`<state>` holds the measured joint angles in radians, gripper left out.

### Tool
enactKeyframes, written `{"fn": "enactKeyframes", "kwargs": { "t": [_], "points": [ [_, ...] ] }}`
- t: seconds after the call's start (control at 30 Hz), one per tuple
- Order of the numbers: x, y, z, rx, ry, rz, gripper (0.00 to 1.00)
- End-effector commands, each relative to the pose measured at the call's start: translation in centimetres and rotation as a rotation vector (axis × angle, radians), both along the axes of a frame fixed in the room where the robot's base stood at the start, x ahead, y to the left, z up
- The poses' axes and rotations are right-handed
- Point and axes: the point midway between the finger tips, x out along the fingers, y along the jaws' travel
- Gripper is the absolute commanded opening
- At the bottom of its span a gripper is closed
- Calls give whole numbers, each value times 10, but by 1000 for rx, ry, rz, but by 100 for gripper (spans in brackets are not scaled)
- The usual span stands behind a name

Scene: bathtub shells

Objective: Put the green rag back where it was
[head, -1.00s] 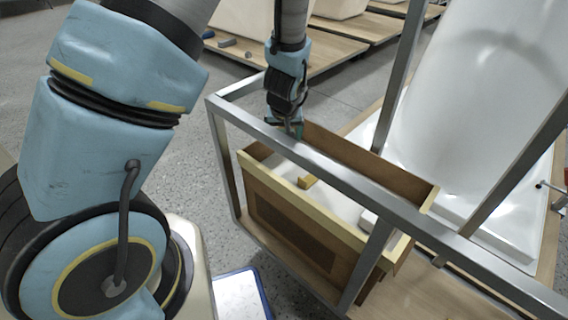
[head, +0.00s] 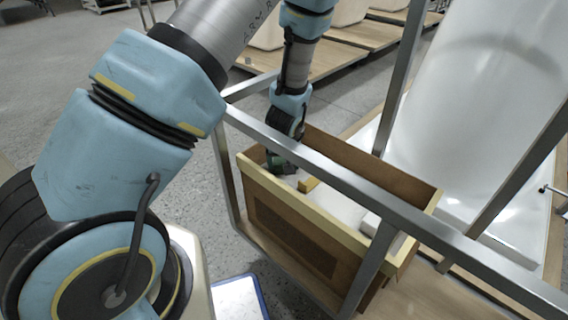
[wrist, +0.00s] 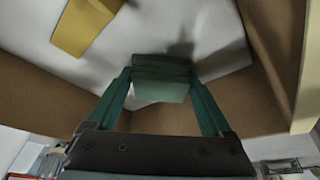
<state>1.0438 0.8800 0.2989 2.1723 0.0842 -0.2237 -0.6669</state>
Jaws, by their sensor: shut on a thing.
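The green rag (wrist: 160,82) is a small folded pale-green piece pinched between the two green fingers of my gripper (wrist: 162,72) in the wrist view. The wooden box (head: 300,215) has a white floor and sits inside a metal frame. In the head view my gripper (head: 283,162) reaches down into the left end of this box, with its fingertips low between the walls. In the wrist view the rag is over the white box floor (wrist: 205,30); I cannot tell whether it touches it. In the head view the rag is hard to tell from the fingers.
A yellow block (head: 308,184) lies in the box near my gripper and shows in the wrist view (wrist: 85,25). A pale block (head: 371,223) lies farther right in the box. A metal frame rail (head: 345,180) crosses over the box. A white tub shell (head: 470,110) stands at right.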

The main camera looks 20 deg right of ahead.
Motion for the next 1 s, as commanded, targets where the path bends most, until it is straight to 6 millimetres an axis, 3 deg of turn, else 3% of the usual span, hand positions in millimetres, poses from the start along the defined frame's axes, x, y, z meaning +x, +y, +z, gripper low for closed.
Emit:
{"fn": "enactKeyframes", "kwargs": {
  "t": [0.03,0.07,0.17,0.47,0.8,1.0],
  "points": [
    [0,0,-3,0,0,0,24],
    [0,0,-2,0,0,0,87],
    [0,0,-1,0,0,0,99],
    [0,0,3,0,0,0,100],
    [-18,5,50,-2,-1,-2,100],
    [-26,8,68,0,0,0,100]
  ]
}}
